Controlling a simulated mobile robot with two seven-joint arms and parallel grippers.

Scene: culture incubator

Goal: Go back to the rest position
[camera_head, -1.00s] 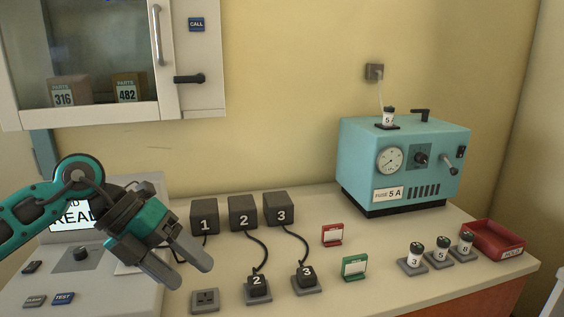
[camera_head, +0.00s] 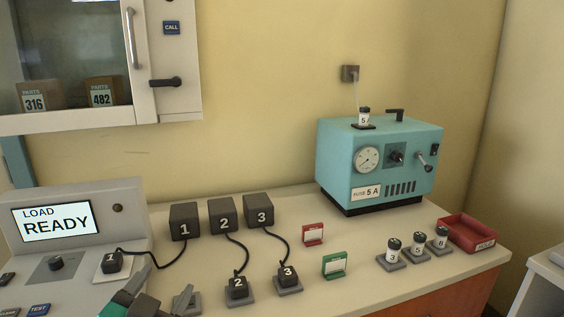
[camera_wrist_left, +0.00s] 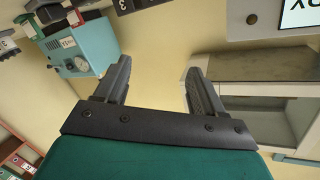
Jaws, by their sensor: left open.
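My left gripper (camera_head: 162,290) is at the bottom edge of the head view, low in front of the bench, partly cut off by the frame. Its two grey fingers are apart and nothing is between them. In the left wrist view the open fingers (camera_wrist_left: 157,75) point toward the wall, with empty space between them. My right gripper is not in view.
A grey panel (camera_head: 130,205) reads LOAD READY; black plug 1 (camera_head: 112,262) sits on it. Plugs 2 (camera_head: 237,285) and 3 (camera_head: 288,276) sit on bench sockets. The teal incubator (camera_head: 330,150), fuses (camera_head: 417,245) and red tray (camera_head: 455,234) stand right. A cabinet (camera_head: 150,100) hangs upper left.

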